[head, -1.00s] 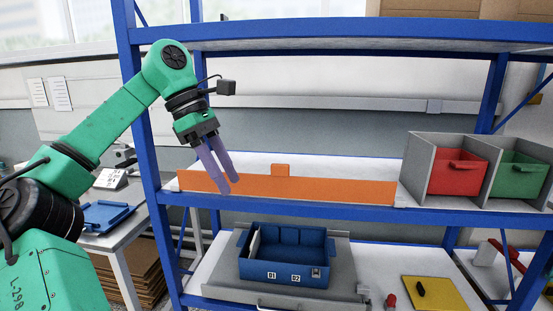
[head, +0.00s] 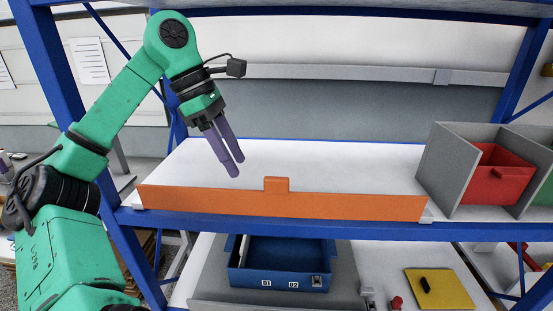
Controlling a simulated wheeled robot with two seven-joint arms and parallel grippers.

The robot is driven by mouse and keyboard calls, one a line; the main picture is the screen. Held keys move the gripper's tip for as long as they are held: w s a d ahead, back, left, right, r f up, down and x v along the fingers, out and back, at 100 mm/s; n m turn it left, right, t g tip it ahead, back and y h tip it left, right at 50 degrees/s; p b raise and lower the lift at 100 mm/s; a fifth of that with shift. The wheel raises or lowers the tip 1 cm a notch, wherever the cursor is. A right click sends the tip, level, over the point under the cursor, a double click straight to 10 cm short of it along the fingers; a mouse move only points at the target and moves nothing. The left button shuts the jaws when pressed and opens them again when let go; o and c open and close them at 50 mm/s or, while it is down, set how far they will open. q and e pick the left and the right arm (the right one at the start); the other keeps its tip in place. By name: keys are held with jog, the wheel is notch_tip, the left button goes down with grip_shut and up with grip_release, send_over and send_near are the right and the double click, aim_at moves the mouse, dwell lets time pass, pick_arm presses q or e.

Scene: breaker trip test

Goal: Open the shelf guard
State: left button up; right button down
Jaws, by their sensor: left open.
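The shelf guard is a long orange board (head: 350,206) standing upright along the front edge of the middle shelf (head: 370,163). A small orange tab (head: 276,185) sticks up at the middle of its top edge. My left gripper (head: 234,168) has purple fingers, open with a narrow gap, pointing down. It appears above the shelf, up and to the left of the tab, and holds nothing. I cannot tell its exact depth from the guard, but no contact shows. My right gripper is not in view.
A grey rack with red (head: 497,174) and green bins stands at the shelf's right. Below are a blue bin (head: 280,265) on a grey tray, a yellow plate (head: 438,289) and a red knob (head: 397,302). A blue upright (head: 62,75) stands behind my left arm.

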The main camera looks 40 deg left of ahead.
pick_arm(q)
jog(key=p, duration=0.4)
send_over(276, 178)
jog(key=s+a, duration=0.1)
jog(key=a, duration=0.1)
jog(key=shift+r, duration=0.3)
jog(key=x, duration=0.5)
jog(key=shift+s+d, duration=0.1)
jog(key=shift+d, duration=0.25)
jog(key=shift+a+f, duration=0.2)
jog(key=shift+f, duration=0.25)
jog(key=shift+d+r, duration=0.1)
jog(key=shift+d, duration=0.05)
jog(key=c, duration=0.7)
grip_shut()
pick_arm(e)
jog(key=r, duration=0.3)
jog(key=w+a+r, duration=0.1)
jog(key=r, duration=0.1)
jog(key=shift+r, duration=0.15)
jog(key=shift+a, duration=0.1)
